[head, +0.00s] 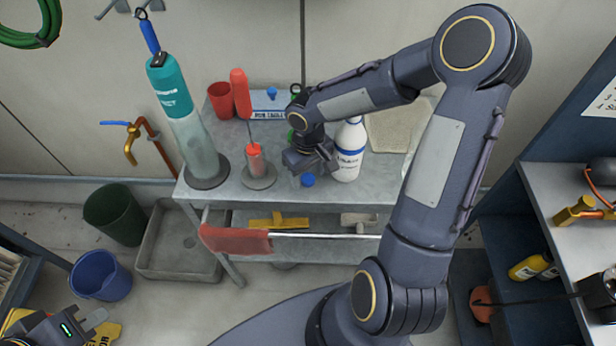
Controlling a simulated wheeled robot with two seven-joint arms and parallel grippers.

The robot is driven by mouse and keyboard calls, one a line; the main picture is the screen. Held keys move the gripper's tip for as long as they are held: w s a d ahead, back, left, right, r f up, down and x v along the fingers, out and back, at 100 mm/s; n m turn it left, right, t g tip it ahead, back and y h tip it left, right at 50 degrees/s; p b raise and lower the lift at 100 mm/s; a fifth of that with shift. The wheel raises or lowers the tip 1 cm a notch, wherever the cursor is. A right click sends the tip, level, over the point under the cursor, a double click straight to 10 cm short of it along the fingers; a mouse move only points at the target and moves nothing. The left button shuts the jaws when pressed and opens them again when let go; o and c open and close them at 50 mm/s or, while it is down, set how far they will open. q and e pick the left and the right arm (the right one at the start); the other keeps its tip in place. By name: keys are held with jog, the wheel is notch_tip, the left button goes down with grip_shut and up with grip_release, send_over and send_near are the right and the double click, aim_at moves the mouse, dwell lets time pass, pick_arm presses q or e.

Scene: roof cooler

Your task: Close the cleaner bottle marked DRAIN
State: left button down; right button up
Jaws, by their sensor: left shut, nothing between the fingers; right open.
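The white bottle (347,150) with a blue-banded label, seemingly reading DRAIN, stands upright on the grey metal cart (232,190). Its top shows no blue cap. A small blue cap (308,180) lies on the cart top, left of the bottle and near the front edge. My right gripper (314,164) is open and points down just behind and above the cap, left of the bottle. Its wrist hides part of what stands behind. My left gripper (95,319) is shut and empty at the bottom left, far from the cart.
A teal-and-clear cylinder (185,125), an orange-handled tool in a holder (256,160) and a red cup (221,100) stand left of my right gripper. A red cloth (235,240) hangs on the front rail.

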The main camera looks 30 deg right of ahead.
jog(key=shift+f, duration=0.25)
jog(key=shift+c, duration=0.4)
jog(key=c, duration=1)
jog(key=shift+r, duration=0.1)
